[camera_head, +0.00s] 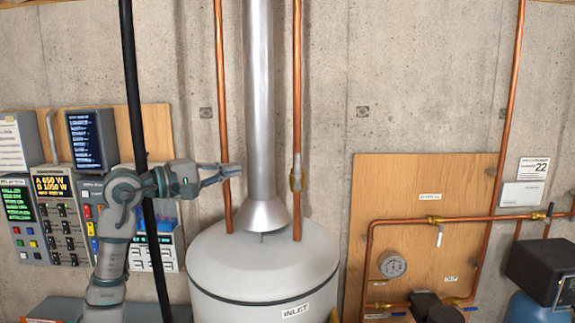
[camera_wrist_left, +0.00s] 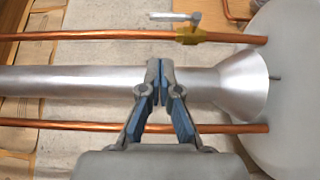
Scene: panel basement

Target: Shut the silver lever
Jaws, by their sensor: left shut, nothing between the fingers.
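The silver lever (camera_head: 297,166) sits on a brass valve (camera_head: 295,182) on the right copper pipe above the white tank. It points up along the pipe. In the left wrist view the lever (camera_wrist_left: 176,17) lies parallel to the pipe, just off the brass body (camera_wrist_left: 190,33). My left gripper (camera_head: 238,170) is shut and empty, in front of the left copper pipe and the metal flue, left of the lever and apart from it. In the left wrist view its closed fingertips (camera_wrist_left: 160,66) overlap the flue. My right gripper is not in view.
The wide metal flue (camera_head: 259,100) rises from the white tank (camera_head: 265,262) between the left copper pipe (camera_head: 222,90) and the lever's pipe. Control panels (camera_head: 60,215) and a black pipe (camera_head: 130,80) stand left. A wooden board (camera_head: 410,190) with piping and a gauge (camera_head: 392,265) is right.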

